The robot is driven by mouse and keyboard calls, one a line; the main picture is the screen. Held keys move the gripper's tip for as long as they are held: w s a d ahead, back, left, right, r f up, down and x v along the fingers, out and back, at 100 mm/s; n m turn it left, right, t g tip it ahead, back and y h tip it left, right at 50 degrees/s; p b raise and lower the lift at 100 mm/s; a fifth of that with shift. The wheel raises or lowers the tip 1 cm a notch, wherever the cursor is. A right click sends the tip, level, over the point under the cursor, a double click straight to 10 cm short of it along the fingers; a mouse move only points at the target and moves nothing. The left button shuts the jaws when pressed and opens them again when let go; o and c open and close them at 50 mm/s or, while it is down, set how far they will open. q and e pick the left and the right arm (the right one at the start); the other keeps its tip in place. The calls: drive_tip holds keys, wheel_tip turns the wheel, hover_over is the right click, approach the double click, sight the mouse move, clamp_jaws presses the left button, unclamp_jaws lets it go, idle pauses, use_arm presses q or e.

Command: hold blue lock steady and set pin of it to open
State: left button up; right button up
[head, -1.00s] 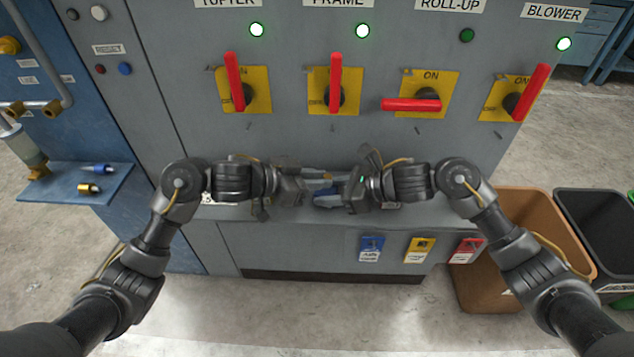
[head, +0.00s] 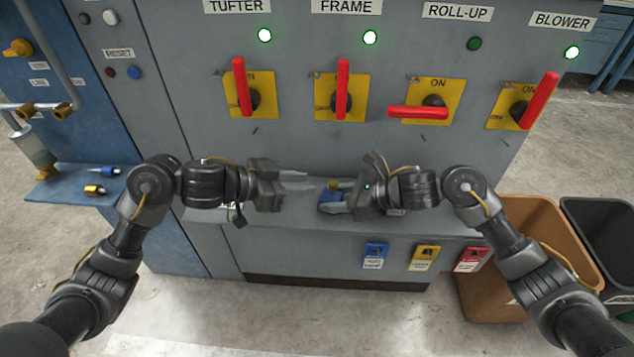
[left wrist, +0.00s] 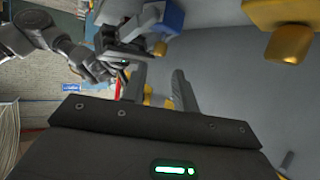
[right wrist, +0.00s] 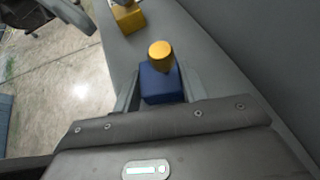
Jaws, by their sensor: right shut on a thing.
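The blue lock (head: 330,196) is a blue block with a yellow pin (head: 335,184), in front of the grey cabinet. My right gripper (head: 343,199) is shut on the lock's body. The right wrist view shows the blue body (right wrist: 160,84) between the two fingers, with the round yellow pin (right wrist: 160,54) standing out from it. My left gripper (head: 298,181) is left of the lock, pointing toward it, apart from it. In the left wrist view its fingers (left wrist: 158,88) are spread and empty, and the blue lock (left wrist: 164,18) shows beyond them.
A yellow block (right wrist: 128,18) is near the ledge in the right wrist view. Red switch handles (head: 342,88) on yellow plates stand above. Blue, yellow and red tags (head: 425,257) hang below the ledge. A brown bin (head: 535,235) stands at right, a blue shelf (head: 65,188) at left.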

use_arm(q)
drive_tip(key=v, duration=0.6)
drive_tip(key=shift+r, duration=0.1)
use_arm(e)
drive_tip(key=o, duration=0.8)
drive_tip(key=shift+o, duration=0.2)
drive_tip(key=shift+d, duration=0.1)
drive_tip(key=v, duration=1.2)
use_arm(q)
drive_tip(key=shift+s+a, duration=0.1)
use_arm(e)
drive_tip(key=shift+f, duration=0.1)
